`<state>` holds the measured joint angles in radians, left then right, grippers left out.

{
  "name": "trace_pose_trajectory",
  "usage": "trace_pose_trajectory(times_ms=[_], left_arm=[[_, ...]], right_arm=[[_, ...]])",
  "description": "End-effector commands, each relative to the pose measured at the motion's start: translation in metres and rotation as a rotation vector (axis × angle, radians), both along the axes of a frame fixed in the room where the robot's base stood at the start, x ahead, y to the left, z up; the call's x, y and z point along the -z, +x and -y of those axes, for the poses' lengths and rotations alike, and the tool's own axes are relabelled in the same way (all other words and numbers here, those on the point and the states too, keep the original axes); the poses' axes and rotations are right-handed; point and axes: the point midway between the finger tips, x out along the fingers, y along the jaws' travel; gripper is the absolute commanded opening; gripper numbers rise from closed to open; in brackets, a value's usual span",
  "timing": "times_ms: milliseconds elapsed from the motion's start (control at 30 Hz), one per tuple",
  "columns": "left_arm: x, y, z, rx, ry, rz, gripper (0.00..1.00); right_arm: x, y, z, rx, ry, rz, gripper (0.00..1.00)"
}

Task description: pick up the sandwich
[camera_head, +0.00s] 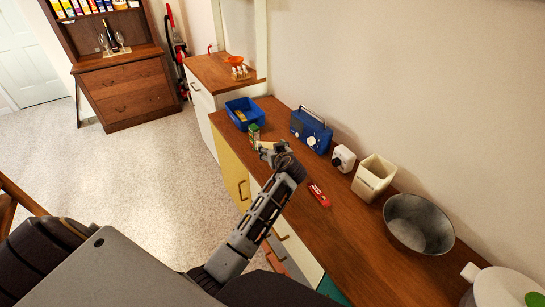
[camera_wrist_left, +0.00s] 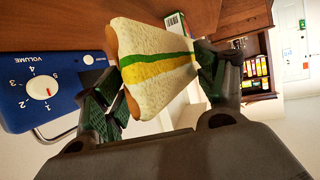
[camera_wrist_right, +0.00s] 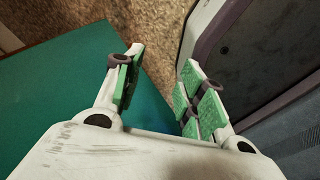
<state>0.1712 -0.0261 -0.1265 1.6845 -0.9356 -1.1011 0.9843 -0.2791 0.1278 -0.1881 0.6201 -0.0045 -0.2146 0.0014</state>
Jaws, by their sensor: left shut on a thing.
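The sandwich (camera_wrist_left: 152,55) is a wedge with pale bread, brown crust and a green and yellow filling. My left gripper (camera_wrist_left: 160,78) is shut on it, with a finger pad on each side. In the head view the left gripper (camera_head: 277,153) is over the wooden counter, and the sandwich (camera_head: 265,145) shows small and partly hidden at its tip. Whether the sandwich touches the counter is hard to tell. My right gripper (camera_wrist_right: 163,65) shows only in its own wrist view, open and empty.
On the counter (camera_head: 330,240) are a blue bin (camera_head: 244,112), a green box (camera_head: 254,133), a blue radio (camera_head: 311,130), a white device (camera_head: 343,158), a cream canister (camera_head: 373,177), a metal bowl (camera_head: 419,223) and a red packet (camera_head: 319,194). A green surface (camera_wrist_right: 60,100) lies below my right gripper.

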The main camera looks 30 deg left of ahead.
Motion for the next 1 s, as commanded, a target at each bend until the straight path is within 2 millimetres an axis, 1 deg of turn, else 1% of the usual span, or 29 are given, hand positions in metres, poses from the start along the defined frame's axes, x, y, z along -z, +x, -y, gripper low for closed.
trace_pose_trajectory(times_ms=[33, 100, 300, 433, 667, 1000], left_arm=[[-0.009, 0.000, 0.000, -0.001, -0.002, 0.004, 0.66], [-0.017, 0.000, 0.001, 0.000, -0.003, 0.004, 0.66], [-0.033, 0.000, 0.000, 0.001, -0.001, 0.001, 0.66], [-0.036, 0.000, 0.000, 0.001, -0.001, 0.001, 0.66], [-0.036, 0.000, 0.000, 0.001, 0.000, 0.000, 0.66], [-0.039, 0.000, 0.001, 0.006, 0.000, 0.001, 0.66]], right_arm=[[0.000, -0.002, 0.000, 0.000, -0.001, -0.003, 0.40], [0.001, -0.005, 0.000, 0.000, 0.000, -0.005, 0.40], [0.001, -0.009, 0.001, 0.001, -0.001, -0.010, 0.40], [0.001, -0.009, 0.001, 0.000, -0.001, -0.010, 0.40], [0.001, -0.007, 0.001, 0.000, -0.001, -0.008, 0.40], [-0.001, 0.005, 0.001, 0.000, -0.001, 0.004, 0.40]])
